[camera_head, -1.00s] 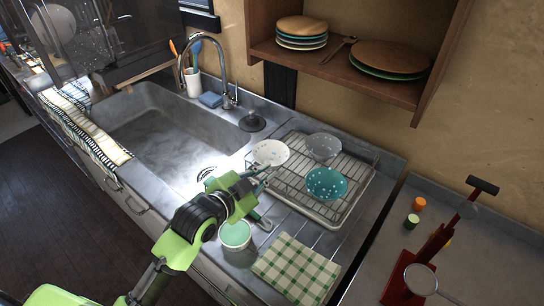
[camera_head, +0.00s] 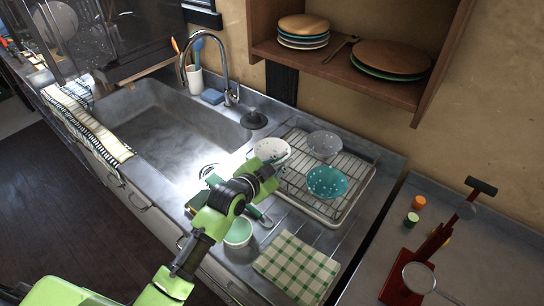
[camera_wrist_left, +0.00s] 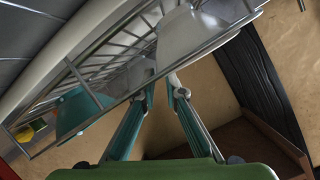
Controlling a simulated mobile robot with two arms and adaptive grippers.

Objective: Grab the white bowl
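The white bowl (camera_head: 269,148), speckled with dark dots, is at the left side of the wire dish rack in the head view. My left gripper (camera_head: 279,167) reaches it from the front; the arm hides part of the rack's near corner. In the left wrist view the two fingers (camera_wrist_left: 161,82) converge to a narrow gap at the edge of a pale bowl (camera_wrist_left: 195,35), which looks like the white one. They appear shut on its rim, though the contact is small in view. My right gripper is not in view.
The dish rack (camera_head: 352,206) also holds a clear bowl (camera_head: 323,144) and a teal dotted bowl (camera_head: 327,182). A green cup (camera_head: 238,233) and a checkered cloth (camera_head: 297,268) lie in front. The sink (camera_head: 160,125) and faucet (camera_head: 227,70) are left; a shelf (camera_head: 345,70) overhangs behind.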

